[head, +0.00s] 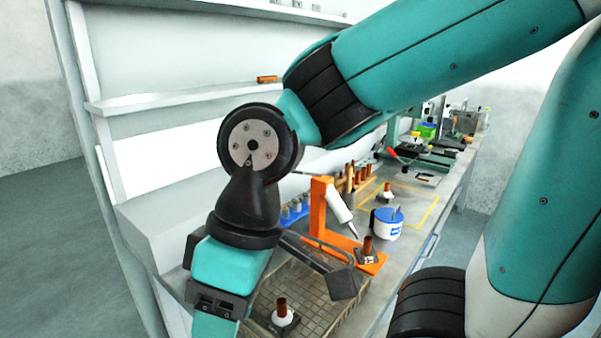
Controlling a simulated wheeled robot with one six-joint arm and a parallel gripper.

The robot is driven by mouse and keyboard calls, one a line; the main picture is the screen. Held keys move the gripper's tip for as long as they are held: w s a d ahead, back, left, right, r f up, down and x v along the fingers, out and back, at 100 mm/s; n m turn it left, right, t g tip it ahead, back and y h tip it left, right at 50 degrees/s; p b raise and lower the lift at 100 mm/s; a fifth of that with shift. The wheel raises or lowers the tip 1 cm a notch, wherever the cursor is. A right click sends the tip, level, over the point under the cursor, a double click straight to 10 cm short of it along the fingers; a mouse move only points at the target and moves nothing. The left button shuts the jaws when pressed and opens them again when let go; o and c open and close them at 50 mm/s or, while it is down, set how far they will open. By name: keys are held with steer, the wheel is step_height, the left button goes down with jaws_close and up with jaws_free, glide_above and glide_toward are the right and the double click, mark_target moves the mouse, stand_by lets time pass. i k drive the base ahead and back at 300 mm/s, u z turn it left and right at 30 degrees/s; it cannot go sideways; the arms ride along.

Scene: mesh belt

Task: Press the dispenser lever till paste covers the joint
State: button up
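The dispenser is an orange stand (319,206) on the bench, with a tilted white cartridge (340,205). Its nozzle points down toward a copper piece (368,244) standing in a dark block on the orange base. I cannot tell whether paste is on that joint. A dark grey bar with a broad flat pad (343,284), seemingly the lever, reaches out from the stand toward me, above the mesh. My arm comes down left of the dispenser, and its end runs out of the bottom edge. The gripper fingers are out of view.
A wire mesh surface (308,300) lies at the front, with a copper piece (282,306) on a white and dark holder. A white and blue tub (387,224) stands right of the dispenser. Several copper tubes (357,176) stand behind. A yellow outline (434,207) marks the bench.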

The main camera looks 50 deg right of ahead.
mark_target(307, 173)
steer(key=z, duration=1.35)
